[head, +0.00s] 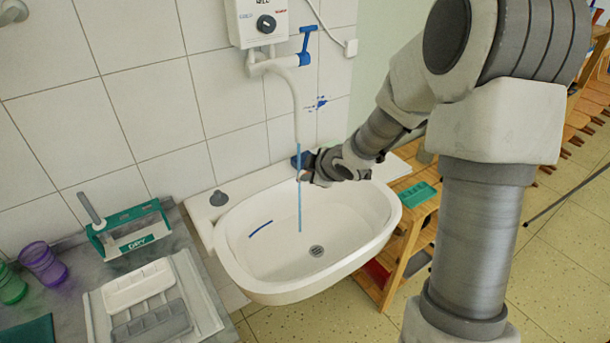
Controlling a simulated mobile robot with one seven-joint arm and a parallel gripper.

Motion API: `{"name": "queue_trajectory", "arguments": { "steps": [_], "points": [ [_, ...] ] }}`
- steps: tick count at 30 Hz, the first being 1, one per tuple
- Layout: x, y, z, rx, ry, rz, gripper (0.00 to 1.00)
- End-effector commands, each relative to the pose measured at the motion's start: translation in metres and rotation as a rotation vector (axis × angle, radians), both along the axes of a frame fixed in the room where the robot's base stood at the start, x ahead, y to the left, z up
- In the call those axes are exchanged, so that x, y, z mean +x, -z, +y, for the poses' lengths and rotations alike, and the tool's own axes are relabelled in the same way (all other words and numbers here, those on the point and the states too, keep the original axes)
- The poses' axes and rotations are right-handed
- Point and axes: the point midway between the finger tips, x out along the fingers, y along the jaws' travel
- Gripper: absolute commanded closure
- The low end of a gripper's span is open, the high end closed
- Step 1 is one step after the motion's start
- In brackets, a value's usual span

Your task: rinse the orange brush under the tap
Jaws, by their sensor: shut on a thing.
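My gripper (306,170) is over the back right of the white sink basin (270,285), right beside the falling water. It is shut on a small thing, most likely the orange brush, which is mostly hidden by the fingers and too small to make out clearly. The tap's white spout (296,110) hangs down from the wall heater, with a blue lever (308,42) on it. A thin blue stream of water (300,205) runs from the spout into the basin. I cannot tell whether the water touches the bristles.
A blue streak (260,229) marks the basin's left inside, and the drain (316,251) is near its front. A green DRY holder (128,230), white tray (140,288) and purple cup (44,264) stand on the left counter. A wooden shelf (408,245) stands right of the sink.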

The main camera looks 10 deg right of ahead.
Motion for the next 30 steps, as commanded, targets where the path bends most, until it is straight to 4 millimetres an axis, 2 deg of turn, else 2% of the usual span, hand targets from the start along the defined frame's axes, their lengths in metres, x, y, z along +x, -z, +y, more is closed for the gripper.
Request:
{"name": "queue_trajectory", "arguments": {
  "steps": [10,30],
  "points": [
    [0.0006,-0.0001,-0.0038,0.0,0.0,0.0,1.0],
    [-0.0031,-0.0003,0.0018,-0.001,0.001,0.0,1.0]
  ]
}}
